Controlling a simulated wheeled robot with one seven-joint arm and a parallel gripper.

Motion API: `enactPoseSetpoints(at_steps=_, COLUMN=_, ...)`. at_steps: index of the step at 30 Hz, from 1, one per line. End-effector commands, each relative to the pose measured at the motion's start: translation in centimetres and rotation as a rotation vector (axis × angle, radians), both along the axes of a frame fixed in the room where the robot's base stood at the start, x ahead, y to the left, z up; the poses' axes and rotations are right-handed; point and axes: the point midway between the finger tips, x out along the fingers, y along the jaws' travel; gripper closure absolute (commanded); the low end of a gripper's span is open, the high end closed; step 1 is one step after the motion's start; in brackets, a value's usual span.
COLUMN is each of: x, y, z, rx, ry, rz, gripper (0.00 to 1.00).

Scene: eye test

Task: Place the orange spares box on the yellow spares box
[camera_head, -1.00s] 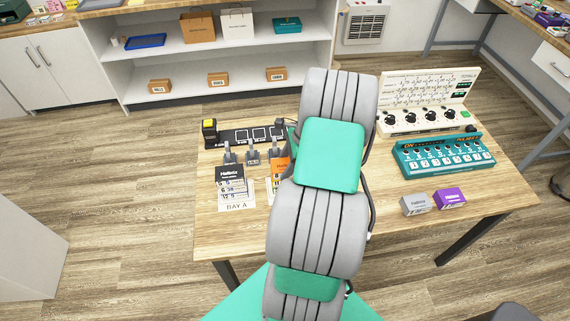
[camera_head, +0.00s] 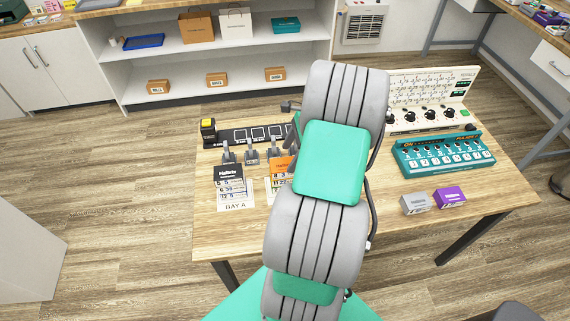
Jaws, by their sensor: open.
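An orange box (camera_head: 281,167) shows at the left edge of my arm, on a pile with pale, numbered sides. My arm hides its right part. I see no yellow spares box; my arm covers the middle of the table and could hide one. My gripper's fingers do not show; the far end of my arm hides them. Only a small dark part sticks out left of the arm's far end, and I cannot tell what it belongs to.
The wooden table (camera_head: 400,235) holds a black-topped pile (camera_head: 229,178) at BAY A, grey levers and a black strip (camera_head: 245,136) behind. On the right stand a grey box (camera_head: 415,203), a purple box (camera_head: 449,197), a teal panel (camera_head: 445,155) and a cream instrument (camera_head: 430,118). The front right is clear.

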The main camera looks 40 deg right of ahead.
Motion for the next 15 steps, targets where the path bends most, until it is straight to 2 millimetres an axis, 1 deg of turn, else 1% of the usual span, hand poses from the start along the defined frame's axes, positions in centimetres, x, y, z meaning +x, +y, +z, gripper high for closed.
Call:
enactPoseSetpoints(at_steps=1, x=-0.3, y=-0.6, z=1.2, rx=-0.004, ry=-0.002, rz=-0.002, gripper=0.24)
enactPoseSetpoints(at_steps=3, x=-0.7, y=-1.1, z=2.8, rx=-0.002, ry=-0.002, rz=-0.001, gripper=0.24)
enactPoseSetpoints(at_steps=6, x=-1.1, y=-1.7, z=4.7, rx=-0.001, ry=-0.002, rz=-0.001, gripper=0.24)
enactPoseSetpoints(at_steps=9, x=-1.3, y=-1.9, z=5.7, rx=0.001, ry=-0.001, rz=0.0, gripper=0.24)
enactPoseSetpoints(at_steps=12, x=-1.4, y=-2.0, z=6.1, rx=0.0, ry=0.0, rz=0.003, gripper=0.24)
enactPoseSetpoints(at_steps=14, x=-1.0, y=-1.4, z=6.4, rx=-0.012, ry=-0.007, rz=0.032, gripper=0.24)
enactPoseSetpoints(at_steps=15, x=-0.4, y=-0.6, z=7.0, rx=-0.033, ry=-0.017, rz=0.08, gripper=0.24)
